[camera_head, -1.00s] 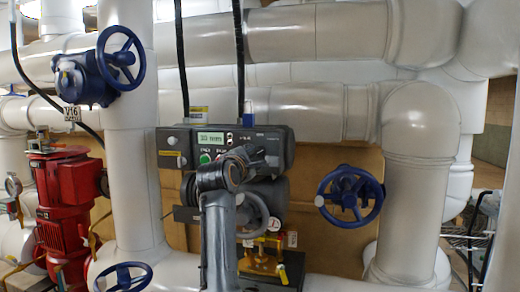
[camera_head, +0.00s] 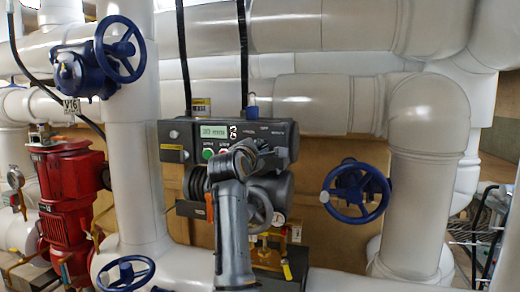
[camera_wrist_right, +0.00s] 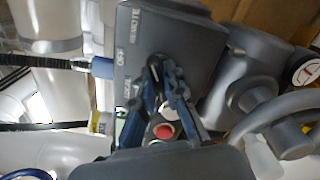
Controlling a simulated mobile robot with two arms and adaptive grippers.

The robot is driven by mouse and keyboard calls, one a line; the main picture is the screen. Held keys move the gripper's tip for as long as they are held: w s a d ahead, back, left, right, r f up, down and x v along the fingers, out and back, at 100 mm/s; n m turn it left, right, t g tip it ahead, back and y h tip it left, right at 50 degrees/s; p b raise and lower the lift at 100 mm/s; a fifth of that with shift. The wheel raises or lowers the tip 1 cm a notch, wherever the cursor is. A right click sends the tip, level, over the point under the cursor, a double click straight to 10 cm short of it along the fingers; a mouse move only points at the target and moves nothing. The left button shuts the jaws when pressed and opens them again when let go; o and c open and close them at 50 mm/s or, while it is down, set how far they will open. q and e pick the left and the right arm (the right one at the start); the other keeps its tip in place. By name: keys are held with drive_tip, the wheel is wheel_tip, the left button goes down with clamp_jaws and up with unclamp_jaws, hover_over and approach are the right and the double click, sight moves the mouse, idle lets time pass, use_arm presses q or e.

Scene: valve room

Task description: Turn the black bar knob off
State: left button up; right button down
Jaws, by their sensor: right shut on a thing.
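The dark grey control box (camera_head: 172,143) has a lit display (camera_head: 214,131) and labels along its top. The black bar knob is on its face, below the OFF label (camera_wrist_right: 120,55), hidden behind my right gripper (camera_head: 254,148). In the right wrist view, the fingers of my right gripper (camera_wrist_right: 164,70) reach the panel face between the OFF and REMOTE (camera_wrist_right: 135,30) markings and are shut on the knob. Which way the bar points cannot be made out. My left gripper is not in view.
A red button (camera_wrist_right: 163,131) sits close beside my fingers. A grey handwheel (camera_wrist_right: 290,137) stands below the box. Blue valve wheels (camera_head: 357,190) (camera_head: 119,49) flank it, with large pale pipes (camera_head: 420,190) around. A red pump (camera_head: 68,195) stands at left.

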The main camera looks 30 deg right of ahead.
drive_tip(key=shift+n, duration=0.3)
drive_tip(key=shift+f+n+b, duration=0.1)
drive_tip(key=shift+n+b, duration=0.3)
drive_tip(key=shift+n, duration=0.1)
drive_tip(key=n+b, duration=0.1)
drive_tip(key=n, duration=0.2)
drive_tip(key=n+b, duration=0.1)
drive_tip(key=n, duration=0.3)
drive_tip(key=shift+n+b, duration=0.3)
drive_tip(key=shift+b, duration=0.1)
drive_tip(key=shift+n+b, duration=0.35)
drive_tip(key=shift+n, duration=0.95)
drive_tip(key=c, duration=1.4)
unclamp_jaws()
drive_tip(key=shift+d, duration=0.1)
